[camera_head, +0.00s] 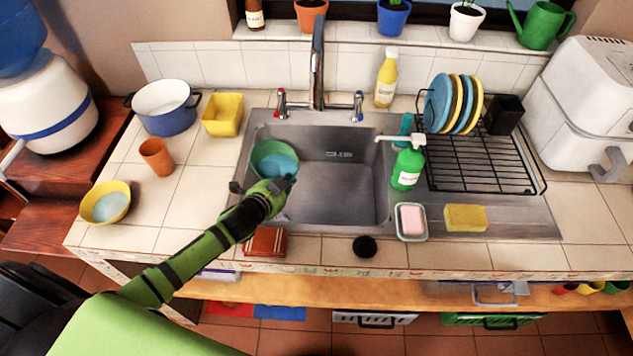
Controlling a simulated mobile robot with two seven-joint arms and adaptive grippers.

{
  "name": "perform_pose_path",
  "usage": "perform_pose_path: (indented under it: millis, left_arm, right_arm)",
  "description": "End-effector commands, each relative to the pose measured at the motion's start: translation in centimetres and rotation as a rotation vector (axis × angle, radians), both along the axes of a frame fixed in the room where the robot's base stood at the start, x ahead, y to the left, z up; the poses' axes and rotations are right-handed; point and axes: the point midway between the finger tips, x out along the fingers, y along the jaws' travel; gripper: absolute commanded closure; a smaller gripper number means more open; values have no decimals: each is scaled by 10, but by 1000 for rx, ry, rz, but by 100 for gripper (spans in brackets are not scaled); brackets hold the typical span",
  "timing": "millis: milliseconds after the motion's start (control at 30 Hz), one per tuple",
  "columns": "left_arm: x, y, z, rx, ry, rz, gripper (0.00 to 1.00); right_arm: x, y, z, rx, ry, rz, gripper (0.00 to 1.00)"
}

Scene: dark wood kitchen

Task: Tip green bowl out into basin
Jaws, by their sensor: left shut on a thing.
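The green bowl (274,160) is over the left part of the grey metal basin (335,195). It looks close to upright, with pale blue contents showing inside. My left gripper (274,184) is shut on the near side of the bowl, and my left arm reaches in from the lower left. The fingertips are partly hidden by the gripper body. I cannot tell how high the bowl is above the basin floor. My right gripper is not in view.
A tap (318,70) stands behind the basin. A green soap bottle (408,165) is at its right edge, near a soap dish (411,221) and yellow sponge (465,217). A yellow bowl (105,202) and orange cup (157,156) stand left. The basin's right half is clear.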

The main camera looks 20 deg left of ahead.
Motion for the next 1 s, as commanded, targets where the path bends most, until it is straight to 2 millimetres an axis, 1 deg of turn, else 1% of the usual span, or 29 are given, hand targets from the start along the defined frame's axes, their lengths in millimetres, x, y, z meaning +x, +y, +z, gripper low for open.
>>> perform_pose_path:
  millis: [533,1000]
  left_arm:
    - [2,-14,3,130,5,0,100]
    - [2,-19,4,187,9,0,100]
  right_arm:
    - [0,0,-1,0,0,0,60]
    - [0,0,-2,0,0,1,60]
